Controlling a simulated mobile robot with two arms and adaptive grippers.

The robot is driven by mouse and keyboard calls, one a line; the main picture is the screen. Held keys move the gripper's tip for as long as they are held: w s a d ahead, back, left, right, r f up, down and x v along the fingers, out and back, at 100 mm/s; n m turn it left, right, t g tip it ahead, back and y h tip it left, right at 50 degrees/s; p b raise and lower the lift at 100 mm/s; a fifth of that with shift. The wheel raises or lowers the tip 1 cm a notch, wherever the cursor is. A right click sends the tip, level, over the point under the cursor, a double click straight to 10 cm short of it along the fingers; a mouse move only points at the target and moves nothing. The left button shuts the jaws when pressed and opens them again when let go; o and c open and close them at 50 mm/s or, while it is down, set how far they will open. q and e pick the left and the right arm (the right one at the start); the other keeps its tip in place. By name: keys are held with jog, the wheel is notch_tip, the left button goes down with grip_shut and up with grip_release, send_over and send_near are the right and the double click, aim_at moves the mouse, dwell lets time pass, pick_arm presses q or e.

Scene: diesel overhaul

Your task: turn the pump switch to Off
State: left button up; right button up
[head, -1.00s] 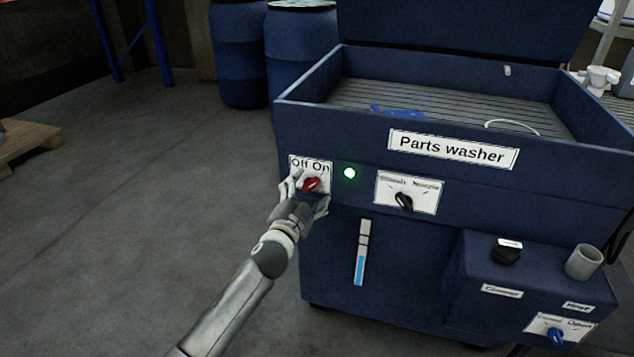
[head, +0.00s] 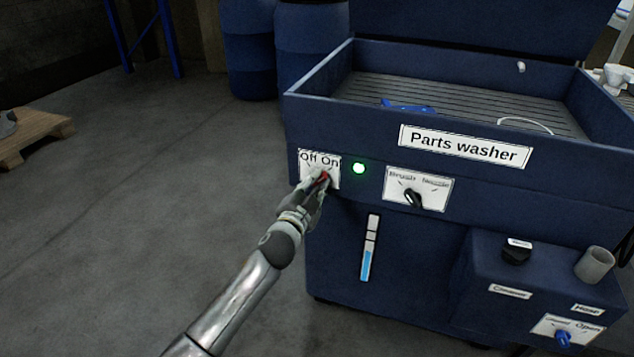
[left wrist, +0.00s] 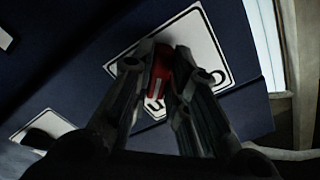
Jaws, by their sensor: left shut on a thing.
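The red pump switch (head: 324,177) sits on a white Off/On plate (head: 306,157) at the front left of the blue parts washer (head: 330,225). My left gripper (head: 322,178) is at the plate, shut on the switch. In the left wrist view the red switch (left wrist: 158,80) is between the two dark fingers, with part of the plate (left wrist: 203,45) behind them. The fingers hide much of the switch, but its red end shows toward the On side. A green lamp (head: 359,168) beside the plate is lit. My right gripper is not in view.
A black-knobbed selector (head: 414,197) is right of the lamp. Below are a level gauge (head: 370,248), a black cap (head: 516,253) and a blue valve knob (head: 562,339). Blue drums (head: 312,60) stand behind; the floor at left is clear up to a pallet (head: 35,135).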

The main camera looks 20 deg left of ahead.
pick_arm(q)
jog(key=shift+n, duration=0.8)
jog(key=n+p, duration=0.3)
jog(key=n, duration=0.5)
jog(key=shift+a, duration=0.1)
jog(key=n+p, duration=0.2)
jog(key=n, duration=0.6)
jog(key=shift+a+f+n+p, duration=0.1)
jog(key=shift+a+n+p, duration=0.05)
jog(key=shift+n+p, duration=0.2)
jog(key=o, duration=1.5)
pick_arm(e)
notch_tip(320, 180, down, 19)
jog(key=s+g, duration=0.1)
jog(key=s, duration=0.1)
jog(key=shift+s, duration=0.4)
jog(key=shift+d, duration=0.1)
pick_arm(q)
jog(key=shift+s, duration=0.15)
